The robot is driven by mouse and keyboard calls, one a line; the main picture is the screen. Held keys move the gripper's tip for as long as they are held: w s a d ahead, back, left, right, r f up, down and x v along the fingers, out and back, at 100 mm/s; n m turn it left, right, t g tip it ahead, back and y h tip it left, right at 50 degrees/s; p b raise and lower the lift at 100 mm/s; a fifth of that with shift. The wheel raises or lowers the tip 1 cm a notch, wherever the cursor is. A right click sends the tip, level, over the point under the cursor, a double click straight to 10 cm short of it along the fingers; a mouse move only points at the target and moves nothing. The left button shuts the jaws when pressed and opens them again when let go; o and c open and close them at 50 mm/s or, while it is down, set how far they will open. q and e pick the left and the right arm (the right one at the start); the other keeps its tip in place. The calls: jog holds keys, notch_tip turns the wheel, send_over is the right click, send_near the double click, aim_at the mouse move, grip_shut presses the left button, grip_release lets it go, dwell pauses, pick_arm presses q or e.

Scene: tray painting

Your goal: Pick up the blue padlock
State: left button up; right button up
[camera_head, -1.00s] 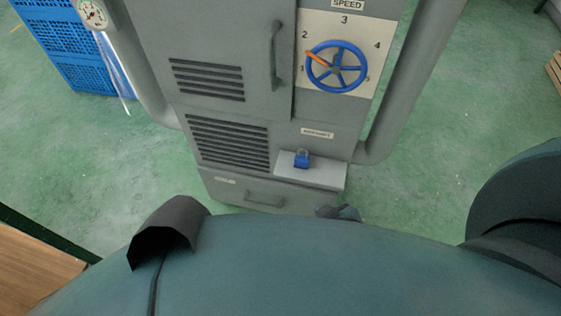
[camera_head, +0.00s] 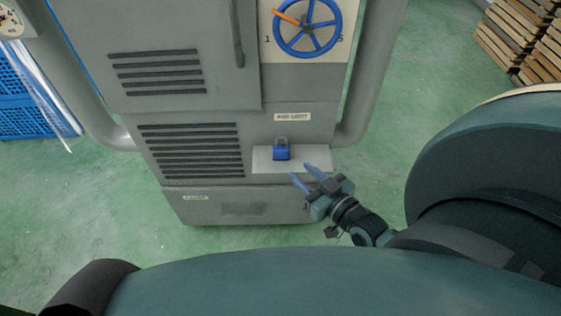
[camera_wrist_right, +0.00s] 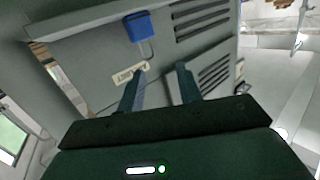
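The blue padlock (camera_head: 281,153) with a grey shackle stands on a small light-grey shelf (camera_head: 262,164) on the front of a grey cabinet. My right gripper (camera_head: 307,174) is just right of and in front of the padlock, apart from it. Its two fingers are spread and nothing is between them. In the right wrist view, the padlock (camera_wrist_right: 139,27) appears above and ahead of the open fingers (camera_wrist_right: 160,82). My left gripper is not in view.
The grey cabinet (camera_head: 290,90) carries a blue handwheel (camera_head: 307,42) above the shelf. Grey pipes (camera_head: 365,90) run beside it. A blue crate (camera_head: 20,110) is at the left and wooden pallets (camera_head: 515,35) are at the upper right. Green floor lies around the cabinet.

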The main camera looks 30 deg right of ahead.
aim_at(281, 147)
jog(key=shift+m+t+h, duration=0.3)
jog(key=shift+t+h, duration=0.3)
jog(key=w, duration=0.2)
jog(key=w+d+b, duration=0.1)
jog(key=w, duration=0.2)
jog(key=w+d, duration=0.1)
jog(key=w, duration=0.1)
jog(key=shift+w+d, duration=0.1)
jog(key=shift+w, duration=0.3)
jog(key=w, duration=0.2)
jog(key=w+a+b, duration=0.1)
jog(key=w, duration=0.1)
jog(key=shift+w+f, duration=0.15)
jog(key=shift+w, duration=0.55)
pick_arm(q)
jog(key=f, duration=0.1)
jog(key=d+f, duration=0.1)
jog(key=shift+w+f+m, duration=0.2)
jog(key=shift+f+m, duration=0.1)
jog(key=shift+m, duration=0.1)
pick_arm(e)
jog(key=c, duration=0.7)
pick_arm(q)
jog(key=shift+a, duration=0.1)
pick_arm(e)
grip_shut()
